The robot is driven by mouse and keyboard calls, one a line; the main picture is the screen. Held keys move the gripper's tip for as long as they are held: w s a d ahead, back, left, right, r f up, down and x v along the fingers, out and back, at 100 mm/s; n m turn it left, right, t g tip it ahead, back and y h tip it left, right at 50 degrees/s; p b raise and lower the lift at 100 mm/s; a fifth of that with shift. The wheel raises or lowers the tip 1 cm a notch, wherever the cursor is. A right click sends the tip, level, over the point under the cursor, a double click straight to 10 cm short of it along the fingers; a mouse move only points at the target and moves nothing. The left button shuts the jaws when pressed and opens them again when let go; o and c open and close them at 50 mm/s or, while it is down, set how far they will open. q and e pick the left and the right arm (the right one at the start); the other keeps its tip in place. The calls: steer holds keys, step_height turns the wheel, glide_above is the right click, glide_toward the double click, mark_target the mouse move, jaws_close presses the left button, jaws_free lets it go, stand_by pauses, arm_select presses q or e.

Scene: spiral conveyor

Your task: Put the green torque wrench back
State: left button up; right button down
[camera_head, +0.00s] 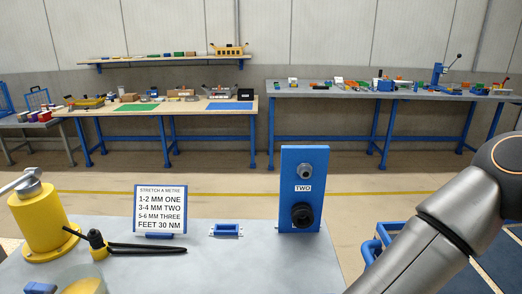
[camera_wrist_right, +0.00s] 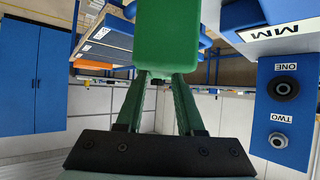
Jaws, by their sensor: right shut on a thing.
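In the right wrist view, my right gripper (camera_wrist_right: 158,76) is shut on a green block-like part (camera_wrist_right: 167,38), which looks like part of the green torque wrench. The rest of it runs out of the top of the frame. Neither this gripper nor the green thing shows in the head view, where only my right arm comes in at the right. My left gripper is in neither view. A small blue holder (camera_head: 226,230) sits on the grey bench (camera_head: 225,262), with no green tool in it.
A blue panel marked TWO (camera_head: 303,190) stands right of the holder. A sign (camera_head: 160,210) and a yellow cylinder (camera_head: 42,220) stand to the left, with a black-handled tool (camera_head: 145,247) in front. In the right wrist view, a blue panel (camera_wrist_right: 283,110) shows ONE and TWO upside down.

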steer(key=shift+r, duration=0.1)
step_height(320, 180, up, 8)
steer(key=p, duration=0.8)
steer(key=shift+w, duration=0.1)
stand_by(0.4)
steer(key=shift+f, duration=0.2)
